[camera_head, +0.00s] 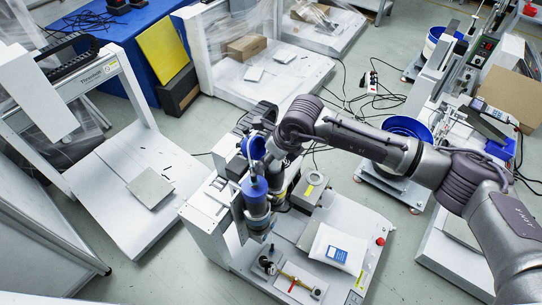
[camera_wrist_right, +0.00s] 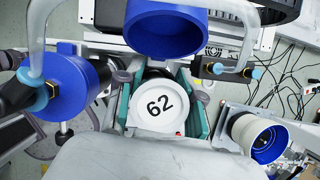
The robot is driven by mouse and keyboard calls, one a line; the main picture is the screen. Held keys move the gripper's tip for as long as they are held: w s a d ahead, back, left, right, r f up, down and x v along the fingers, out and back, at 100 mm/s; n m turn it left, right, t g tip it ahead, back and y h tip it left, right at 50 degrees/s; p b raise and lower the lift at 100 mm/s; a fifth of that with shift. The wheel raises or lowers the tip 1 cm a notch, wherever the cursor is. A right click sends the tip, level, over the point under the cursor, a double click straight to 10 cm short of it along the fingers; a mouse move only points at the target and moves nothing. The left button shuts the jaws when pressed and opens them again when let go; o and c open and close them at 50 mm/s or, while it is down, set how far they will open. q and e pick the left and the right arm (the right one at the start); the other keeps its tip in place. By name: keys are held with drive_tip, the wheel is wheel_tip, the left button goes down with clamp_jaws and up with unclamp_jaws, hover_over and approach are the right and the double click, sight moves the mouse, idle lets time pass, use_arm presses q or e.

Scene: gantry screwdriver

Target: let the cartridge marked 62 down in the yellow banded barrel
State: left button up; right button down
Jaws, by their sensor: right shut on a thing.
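The cartridge marked 62 (camera_wrist_right: 158,106) shows its round white end with black digits in the right wrist view. My right gripper (camera_wrist_right: 160,88) is shut on it, one teal-lined finger on each side. A blue barrel (camera_wrist_right: 75,88) is to the left, a blue cup-like rim (camera_wrist_right: 166,32) is above, and a white barrel with a blue inside (camera_wrist_right: 262,137) is at lower right. I cannot tell which barrel bears the yellow band. My left gripper is not in view.
The gantry's white base (camera_head: 330,225) carries a white packet with a blue label (camera_head: 338,249), a red button (camera_head: 380,241) and a small brass-coloured tool (camera_head: 298,281). Curved grey tubes (camera_wrist_right: 38,50) run close beside the barrels. Another white frame (camera_head: 130,190) stands to the left.

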drive_tip(key=c, duration=0.7)
unclamp_jaws()
drive_tip(key=shift+f, duration=0.15)
drive_tip(key=shift+o, duration=0.2)
drive_tip(key=v, duration=0.8)
